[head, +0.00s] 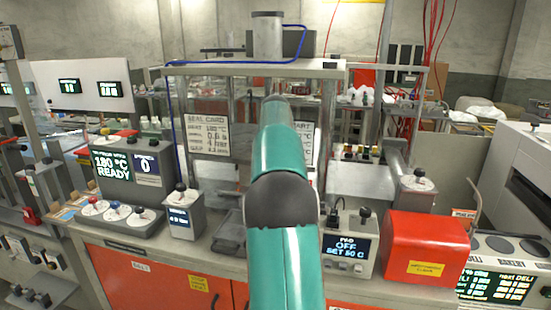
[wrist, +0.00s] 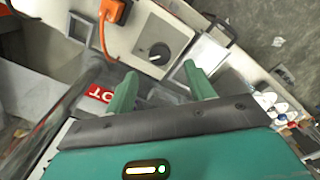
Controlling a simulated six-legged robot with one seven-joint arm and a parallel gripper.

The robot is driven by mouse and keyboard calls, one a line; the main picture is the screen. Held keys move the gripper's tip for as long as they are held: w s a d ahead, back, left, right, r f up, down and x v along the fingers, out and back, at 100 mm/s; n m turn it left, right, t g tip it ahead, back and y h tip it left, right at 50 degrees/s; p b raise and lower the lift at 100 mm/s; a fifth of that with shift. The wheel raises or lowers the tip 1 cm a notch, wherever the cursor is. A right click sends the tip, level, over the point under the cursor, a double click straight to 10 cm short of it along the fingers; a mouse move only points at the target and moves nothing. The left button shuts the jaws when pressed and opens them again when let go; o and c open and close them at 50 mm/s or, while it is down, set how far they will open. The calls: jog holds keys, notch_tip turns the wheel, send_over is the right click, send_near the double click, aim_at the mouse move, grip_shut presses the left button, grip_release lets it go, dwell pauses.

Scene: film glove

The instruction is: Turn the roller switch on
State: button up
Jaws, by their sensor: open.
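My teal arm (head: 285,220) reaches forward through the middle of the head view and hides part of the machine; my gripper cannot be made out there. In the wrist view my gripper (wrist: 160,84) is open, its two green fingers apart with nothing held between them. A round black knob (wrist: 158,54) on a pale panel lies beyond the fingertips, apart from them. In the head view a grey control box (head: 348,245) reads OFF and SET 50 C and has dark knobs on top. I cannot tell which control is the roller switch.
A red box (head: 425,245) stands on the counter at right. Small control boxes, including a grey one with a black-knobbed lever (head: 182,212), stand left of my arm. A framed machine (head: 210,110) stands behind. An orange plug with a cable (wrist: 113,12) is near the black knob.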

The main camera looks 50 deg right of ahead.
notch_tip(320, 180, up, 8)
dwell(0.8)
jog(key=w+a+r+n+t, duration=0.1)
jog(key=a+r+n+t, duration=0.15)
jog(key=a, duration=2.55)
jog(key=s+a+f+n+t, duration=0.1)
jog(key=s+a+f, duration=0.6)
jog(key=a, duration=0.3)
jog(key=s+a+f+n+t, duration=0.1)
jog(key=s+a+f+t, duration=0.1)
jog(key=s+a+f, duration=0.6)
jog(key=shift+a, duration=1.25)
jog(key=c, duration=0.4)
